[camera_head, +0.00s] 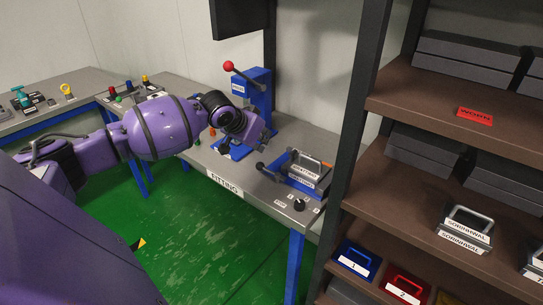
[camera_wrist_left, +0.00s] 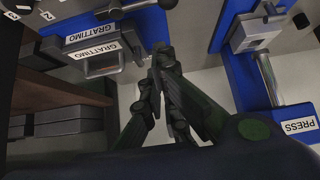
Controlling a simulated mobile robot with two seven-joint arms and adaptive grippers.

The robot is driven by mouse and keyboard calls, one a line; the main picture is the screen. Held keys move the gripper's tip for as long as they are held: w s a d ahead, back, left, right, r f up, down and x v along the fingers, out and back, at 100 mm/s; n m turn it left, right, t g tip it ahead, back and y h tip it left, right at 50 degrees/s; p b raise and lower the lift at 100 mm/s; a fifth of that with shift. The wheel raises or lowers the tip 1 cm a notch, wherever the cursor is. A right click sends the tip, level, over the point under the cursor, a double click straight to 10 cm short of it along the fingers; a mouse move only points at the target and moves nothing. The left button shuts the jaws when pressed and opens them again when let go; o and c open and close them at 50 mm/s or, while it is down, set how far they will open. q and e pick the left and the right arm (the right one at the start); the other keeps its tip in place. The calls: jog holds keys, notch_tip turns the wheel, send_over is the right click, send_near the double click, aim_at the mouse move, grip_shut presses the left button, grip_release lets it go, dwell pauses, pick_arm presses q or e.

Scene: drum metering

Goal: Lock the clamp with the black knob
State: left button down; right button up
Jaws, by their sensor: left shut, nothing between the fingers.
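A blue fixture (camera_head: 322,187) stands on the grey bench, holding a grey block with a handle (camera_head: 307,162). A lever with a black knob (camera_head: 261,166) sticks out at its left side; it looks like the clamp. In the left wrist view, a silver lever (camera_wrist_left: 132,8) runs beside the labelled block (camera_wrist_left: 97,53) toward a dark end at the top edge. My left gripper (camera_head: 268,136) is above the bench between the press and the fixture, apart from the knob. Its fingers (camera_wrist_left: 160,52) are shut and empty. My right gripper is not in view.
A blue press (camera_head: 259,90) with a red-knobbed lever (camera_head: 229,66) stands behind my left gripper. A black dial (camera_head: 299,204) sits at the bench's front corner. A brown shelf rack (camera_head: 405,195) with grey boxes and coloured trays stands close on the right.

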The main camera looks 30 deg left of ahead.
aim_at(271, 172)
pick_arm(q)
jog(key=b+x, duration=0.1)
jog(key=x, duration=0.9)
jog(key=shift+w+f, duration=0.1)
jog(key=s+p, duration=0.1)
jog(key=s, duration=0.2)
jog(key=shift+s+a, duration=0.2)
jog(key=shift+s+f, duration=0.2)
jog(key=shift+f, duration=0.2)
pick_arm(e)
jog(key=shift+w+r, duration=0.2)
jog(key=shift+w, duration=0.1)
pick_arm(q)
jog(key=shift+w+d+f, duration=0.1)
jog(key=shift+w+d, duration=0.05)
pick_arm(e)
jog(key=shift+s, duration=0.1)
